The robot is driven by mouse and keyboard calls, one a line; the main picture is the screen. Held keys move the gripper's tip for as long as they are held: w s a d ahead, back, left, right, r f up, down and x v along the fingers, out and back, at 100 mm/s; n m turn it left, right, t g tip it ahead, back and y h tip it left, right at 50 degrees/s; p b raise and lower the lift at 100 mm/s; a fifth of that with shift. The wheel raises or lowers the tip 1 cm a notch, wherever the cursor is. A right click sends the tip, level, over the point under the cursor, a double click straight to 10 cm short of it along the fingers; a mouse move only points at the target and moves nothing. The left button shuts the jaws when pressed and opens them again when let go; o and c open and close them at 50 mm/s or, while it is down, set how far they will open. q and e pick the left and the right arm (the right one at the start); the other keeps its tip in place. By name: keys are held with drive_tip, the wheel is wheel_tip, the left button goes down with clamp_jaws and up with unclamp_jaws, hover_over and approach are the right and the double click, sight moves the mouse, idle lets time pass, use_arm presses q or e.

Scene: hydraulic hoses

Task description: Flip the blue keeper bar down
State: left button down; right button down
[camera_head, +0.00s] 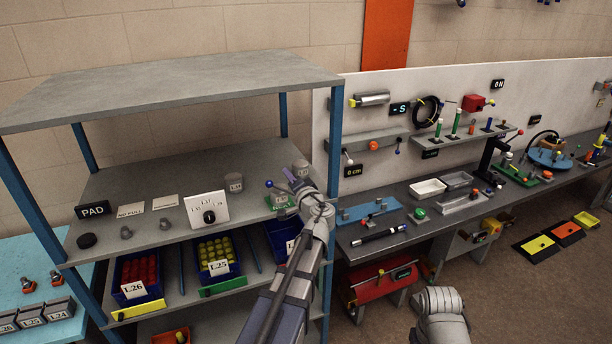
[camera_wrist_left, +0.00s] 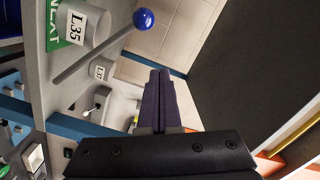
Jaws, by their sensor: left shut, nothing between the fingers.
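A grey bar with a blue ball end (camera_wrist_left: 144,18) shows in the left wrist view, slanting past a grey L35 cylinder (camera_wrist_left: 85,25). Its blue ball also shows in the head view (camera_head: 269,183), just left of my left gripper (camera_head: 288,173). I take this as the blue keeper bar. It sticks up at a slant from the shelf's right end. My left gripper is shut and empty, also seen in the wrist view (camera_wrist_left: 160,72), with its fingertips apart from the bar. The gripper and arm hide part of the shelf end. My right gripper is out of view.
The grey shelf rack (camera_head: 130,190) has blue posts and an upper board (camera_head: 180,85) above my gripper. A dial plate (camera_head: 207,210) and a grey cylinder (camera_head: 234,183) stand to the left. Bins of red (camera_head: 140,272) and yellow (camera_head: 216,250) parts sit below. A workbench (camera_head: 385,240) lies right.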

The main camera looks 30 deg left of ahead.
use_arm(q)
drive_tip(key=s+d+r+n+p, duration=0.1)
drive_tip(key=s+d+r+p, duration=0.2)
drive_tip(key=s+d, duration=0.3)
drive_tip(key=shift+s+d+p, duration=0.4)
drive_tip(key=shift+s+p, duration=0.05)
idle(0.4)
drive_tip(key=shift+f, duration=0.1)
idle(0.4)
